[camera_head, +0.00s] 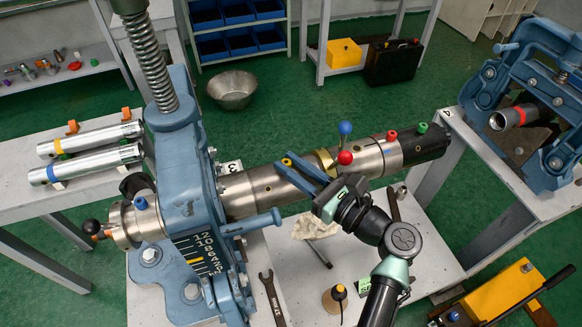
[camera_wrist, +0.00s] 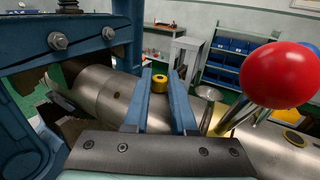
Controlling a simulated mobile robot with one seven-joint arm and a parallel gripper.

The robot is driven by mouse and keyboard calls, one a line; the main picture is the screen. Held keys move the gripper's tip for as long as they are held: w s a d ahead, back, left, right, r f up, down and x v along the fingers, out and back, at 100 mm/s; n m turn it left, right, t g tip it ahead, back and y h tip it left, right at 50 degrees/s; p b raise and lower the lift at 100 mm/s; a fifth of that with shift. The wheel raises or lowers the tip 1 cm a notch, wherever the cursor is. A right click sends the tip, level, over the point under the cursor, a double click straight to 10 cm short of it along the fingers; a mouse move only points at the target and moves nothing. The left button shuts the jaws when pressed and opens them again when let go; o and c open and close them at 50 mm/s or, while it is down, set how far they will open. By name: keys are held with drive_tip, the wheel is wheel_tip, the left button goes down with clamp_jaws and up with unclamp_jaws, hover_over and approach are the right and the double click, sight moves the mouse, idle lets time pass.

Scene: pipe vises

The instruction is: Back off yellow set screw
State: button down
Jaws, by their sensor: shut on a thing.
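The yellow set screw (camera_head: 287,161) stands on top of the steel pipe assembly (camera_head: 250,191), right of the big blue vise. It also shows as a yellow knob in the wrist view (camera_wrist: 159,84). My gripper (camera_head: 289,164) reaches in from the lower right, its two blue fingers along both sides of the screw head and shut on it. In the wrist view the fingers (camera_wrist: 160,80) flank the knob near their tips. The lower part of the screw is hidden. Other set screws are blue (camera_head: 140,203), red (camera_head: 392,136) and green (camera_head: 422,127).
The blue vise (camera_head: 190,180) stands close left of my gripper. A red ball knob (camera_wrist: 281,75) and a blue ball knob (camera_head: 345,128) rise on levers close to its right.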

drive_tip(key=shift+w+d+n+g+y, duration=0.1)
drive_tip(key=shift+d+n+g+y, duration=0.05)
drive_tip(key=shift+n+g+y, duration=0.55)
drive_tip(key=shift+f+g, duration=0.1)
drive_tip(key=shift+g, duration=0.2)
drive_tip(key=c, duration=0.8)
unclamp_jaws()
drive_tip(key=shift+o, duration=0.3)
drive_tip(key=shift+t, duration=0.4)
